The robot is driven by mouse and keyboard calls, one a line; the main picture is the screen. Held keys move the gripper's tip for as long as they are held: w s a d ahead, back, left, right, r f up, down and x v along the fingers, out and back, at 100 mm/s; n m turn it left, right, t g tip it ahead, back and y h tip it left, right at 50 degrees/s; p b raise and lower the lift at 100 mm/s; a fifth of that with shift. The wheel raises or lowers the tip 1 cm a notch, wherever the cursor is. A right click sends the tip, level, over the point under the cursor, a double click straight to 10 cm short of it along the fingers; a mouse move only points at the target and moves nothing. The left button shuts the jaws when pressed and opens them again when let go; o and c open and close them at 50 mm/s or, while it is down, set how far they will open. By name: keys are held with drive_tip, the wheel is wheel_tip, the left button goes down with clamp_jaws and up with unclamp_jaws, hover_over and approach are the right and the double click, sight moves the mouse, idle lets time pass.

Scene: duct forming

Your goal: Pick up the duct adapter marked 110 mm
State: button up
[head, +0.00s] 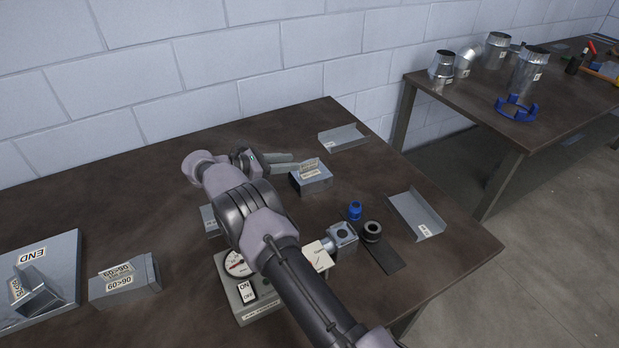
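My gripper (294,161) is over the near table, pointing right, with two grey fingers apart. Its fingertips are beside a small labelled piece (309,168) on a grey metal block (312,182); I cannot tell whether they touch. No label reading 110 mm is legible. Round metal duct pieces stand on the far table: a flared one (441,66), a bent one (466,62), one at the back (496,46) and a larger one (530,68). Some carry small labels, too small to read. My arm hides part of the near table.
Blocks marked 60>90 (125,281) and END (60,265) lie at left. A gauge box with an ON/OFF switch (246,292) is under my arm. Metal trays (343,138) (416,214) and a black strip with fittings (385,258) are at right. A blue ring (515,108) lies on the far table.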

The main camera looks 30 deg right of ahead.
sight(306, 162)
drive_tip(key=shift+x, duration=1.05)
drive_tip(key=b+x, duration=0.1)
drive_tip(key=x, duration=0.1)
drive_tip(key=b+x, duration=0.2)
drive_tip(key=x, duration=0.1)
drive_tip(key=shift+s+f, duration=0.15)
drive_tip(key=shift+f, duration=0.1)
drive_tip(key=shift+d, duration=0.2)
drive_tip(key=shift+a+r, duration=0.1)
drive_tip(key=shift+r, duration=0.05)
drive_tip(key=shift+c, duration=1.1)
clamp_jaws()
